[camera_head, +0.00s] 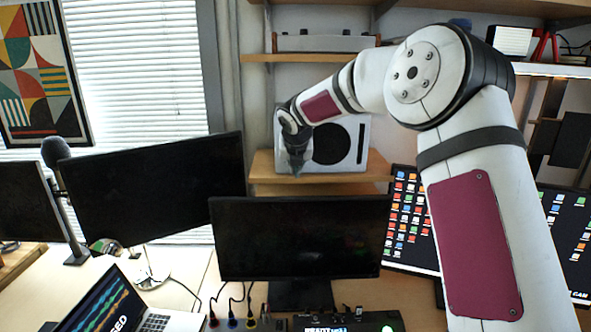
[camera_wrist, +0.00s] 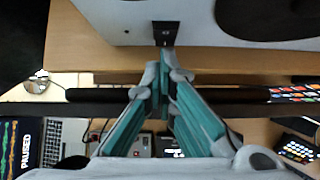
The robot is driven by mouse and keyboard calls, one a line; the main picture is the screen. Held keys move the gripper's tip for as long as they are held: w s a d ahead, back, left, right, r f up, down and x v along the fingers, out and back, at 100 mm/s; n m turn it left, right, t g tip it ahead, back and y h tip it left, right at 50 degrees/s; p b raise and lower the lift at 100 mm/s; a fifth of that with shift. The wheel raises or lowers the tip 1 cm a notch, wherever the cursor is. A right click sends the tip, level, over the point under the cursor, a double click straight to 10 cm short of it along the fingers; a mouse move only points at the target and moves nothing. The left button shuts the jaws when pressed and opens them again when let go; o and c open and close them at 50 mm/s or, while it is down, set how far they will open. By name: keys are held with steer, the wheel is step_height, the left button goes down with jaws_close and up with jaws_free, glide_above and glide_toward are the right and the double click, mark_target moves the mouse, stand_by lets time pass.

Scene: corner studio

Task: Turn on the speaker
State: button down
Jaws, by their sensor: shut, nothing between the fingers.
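The speaker (camera_head: 333,145) is a white box with a large round black cone and a dark slot to its right. It stands on a wooden shelf (camera_head: 330,188). In the wrist view its white front (camera_wrist: 115,20) fills the top, with a small black square switch (camera_wrist: 165,33) at its lower edge. My gripper (camera_wrist: 165,58) is shut and empty, its teal fingers meeting just below the switch in the picture. I cannot tell whether the tips touch it. In the head view my gripper (camera_head: 296,168) is in front of the speaker's lower left part, hiding the switch.
A black monitor (camera_head: 300,238) stands below the shelf, its top edge close under my gripper. Another monitor (camera_head: 155,190) is to the left, beside a microphone (camera_head: 56,152). A laptop (camera_head: 105,305) and cabled gear fill the desk. An upper shelf (camera_head: 262,57) is above the speaker.

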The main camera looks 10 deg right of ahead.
stand_by(0.3)
steer(key=shift+w+d+f+b, duration=0.1)
steer(key=shift+w+f+b, duration=0.1)
steer(key=shift+w+b, duration=0.25)
steer(key=shift+r, duration=0.95)
steer(key=shift+s, duration=0.1)
